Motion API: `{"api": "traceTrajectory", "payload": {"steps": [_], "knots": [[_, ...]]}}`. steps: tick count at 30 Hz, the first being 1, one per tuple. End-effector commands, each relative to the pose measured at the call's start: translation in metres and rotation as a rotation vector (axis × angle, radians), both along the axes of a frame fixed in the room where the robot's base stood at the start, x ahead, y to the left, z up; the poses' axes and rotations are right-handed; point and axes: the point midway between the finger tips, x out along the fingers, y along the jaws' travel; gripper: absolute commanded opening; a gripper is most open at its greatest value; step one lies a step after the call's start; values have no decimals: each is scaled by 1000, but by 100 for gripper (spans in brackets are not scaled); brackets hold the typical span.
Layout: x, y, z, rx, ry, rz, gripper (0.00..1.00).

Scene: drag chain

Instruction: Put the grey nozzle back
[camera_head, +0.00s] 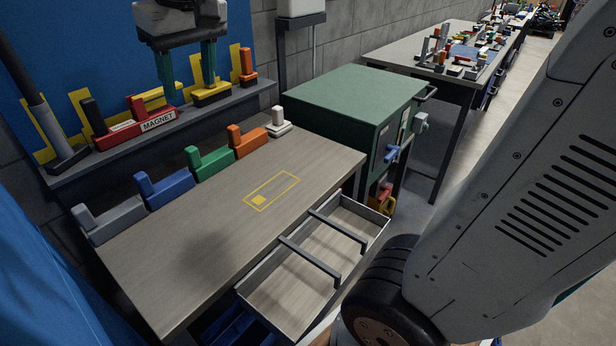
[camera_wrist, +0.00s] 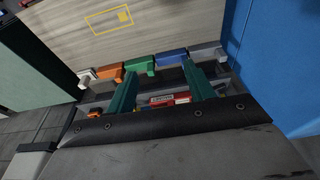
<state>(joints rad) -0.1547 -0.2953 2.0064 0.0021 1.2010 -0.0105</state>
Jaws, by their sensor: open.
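My gripper (camera_head: 188,82) has two green fingers, spread apart with nothing between them, above the back shelf. The wrist view also shows my open gripper (camera_wrist: 159,68). A pale grey piece with a short upright post (camera_head: 279,122) stands at the far end of the row on the bench; it may be the grey nozzle, but I cannot tell for sure. A darker grey L-shaped block (camera_head: 108,220) lies at the row's near left end. Blue (camera_head: 164,188), green (camera_head: 208,162) and orange (camera_head: 247,141) blocks stand between them.
The shelf holds a red MAGNET block (camera_head: 135,128), a yellow-black block (camera_head: 211,95) and an orange piece (camera_head: 247,68). A yellow outline (camera_head: 271,191) marks the clear bench top (camera_head: 200,250). An open drawer (camera_head: 368,232) juts out; a green cabinet (camera_head: 345,95) stands right.

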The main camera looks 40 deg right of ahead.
Motion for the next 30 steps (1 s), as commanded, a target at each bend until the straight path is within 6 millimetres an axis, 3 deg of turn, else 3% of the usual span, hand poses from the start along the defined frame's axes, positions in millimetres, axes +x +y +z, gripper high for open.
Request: {"api": "traceTrajectory", "payload": {"steps": [1,6,9,13,18,30], "knots": [[-26,-12,-9,-2,9,-22,53],[-104,-40,-51,-7,51,-85,53],[-144,-50,-77,-10,74,-117,53],[-181,-58,-106,-11,97,-149,53],[-202,-62,-124,-12,113,-167,53],[-203,-62,-125,-12,115,-167,53]]}}
